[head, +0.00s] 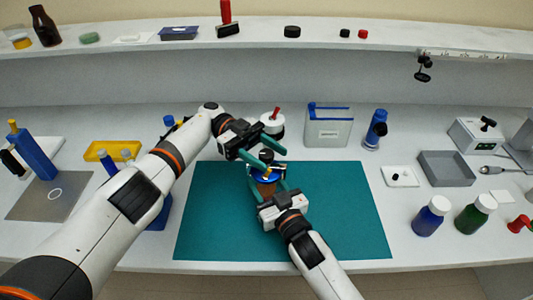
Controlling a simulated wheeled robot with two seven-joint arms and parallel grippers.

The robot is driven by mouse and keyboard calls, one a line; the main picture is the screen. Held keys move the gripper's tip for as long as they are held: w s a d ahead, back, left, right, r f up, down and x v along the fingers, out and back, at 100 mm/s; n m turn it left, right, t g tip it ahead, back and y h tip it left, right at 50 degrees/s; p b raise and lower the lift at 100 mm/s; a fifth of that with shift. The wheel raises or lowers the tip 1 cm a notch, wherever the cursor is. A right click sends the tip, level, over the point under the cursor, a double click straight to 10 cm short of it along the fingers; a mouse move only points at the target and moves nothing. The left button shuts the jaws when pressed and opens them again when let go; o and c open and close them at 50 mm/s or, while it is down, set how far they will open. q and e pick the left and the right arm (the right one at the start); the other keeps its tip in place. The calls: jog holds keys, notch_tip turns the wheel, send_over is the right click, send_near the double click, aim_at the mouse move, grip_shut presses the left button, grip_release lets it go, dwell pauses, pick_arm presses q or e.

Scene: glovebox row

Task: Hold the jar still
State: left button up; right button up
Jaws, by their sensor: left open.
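A small brown jar (266,188) with a blue top stands over the teal mat (340,215), near the mat's back edge. A black round piece (266,156) shows just above the blue top; I cannot tell if it belongs to the jar. My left gripper (279,162) is open, its green fingers reaching in from the upper left, close above the jar. My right gripper (267,181) comes from the front with one green finger on each side of the jar. Whether its fingers touch the jar cannot be made out. The grippers hide part of the jar.
A white pot with a red handle (272,122) and a grey container with a blue edge (329,125) stand behind the mat. The mat's right side is clear.

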pick_arm(q)
notch_tip(320, 180, up, 10)
dwell(0.5)
jog(key=shift+f, duration=0.1)
jog(key=shift+w+d+t+h, duration=0.15)
jog(key=shift+d+t+h, duration=0.15)
jog(key=shift+h, duration=0.1)
jog(key=w+d+n+t+h, duration=0.2)
jog(key=d+n+t+h, duration=0.1)
jog(key=t+h, duration=0.15)
jog(key=n+t+y, duration=1.5)
jog(key=n+t, duration=0.6)
jog(key=t, duration=0.4)
send_near(269, 152)
jog(key=shift+g, duration=0.25)
jog(key=x, duration=1.1)
jog(key=shift+w+a, duration=0.2)
jog(key=shift+w, duration=0.1)
